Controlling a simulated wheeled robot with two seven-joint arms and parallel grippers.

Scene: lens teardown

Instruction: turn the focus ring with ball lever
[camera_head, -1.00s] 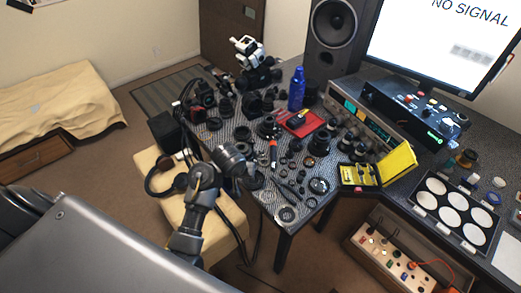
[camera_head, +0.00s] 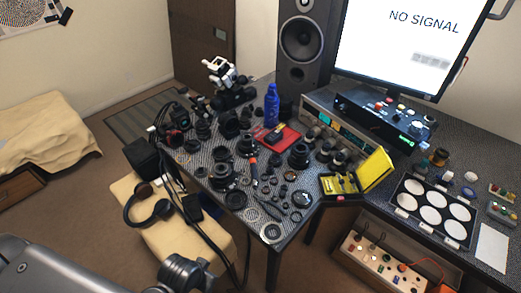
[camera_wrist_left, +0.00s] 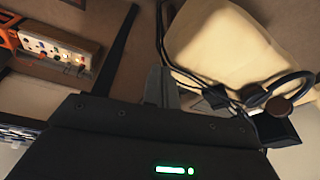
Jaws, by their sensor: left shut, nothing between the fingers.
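Several black lens barrels and rings stand on the patterned workbench (camera_head: 284,234). One upright barrel (camera_head: 222,178) is near the front left edge, and another (camera_head: 299,157) stands farther right. I cannot make out a ball lever on any focus ring. My left gripper (camera_wrist_left: 161,88) is shut and empty in the left wrist view, with the beige seat and floor beyond its fingers. No lens is near its fingers there. In the head view only a joint of my arm shows at the bottom edge, below the bench, and the fingers are hidden. My right gripper is out of sight.
A beige seat (camera_head: 192,232) with headphones (camera_head: 148,207) stands left of the bench, beside hanging cables. A blue bottle (camera_head: 271,106), a red tray (camera_head: 285,139) and an open yellow case (camera_head: 374,168) are on the bench.

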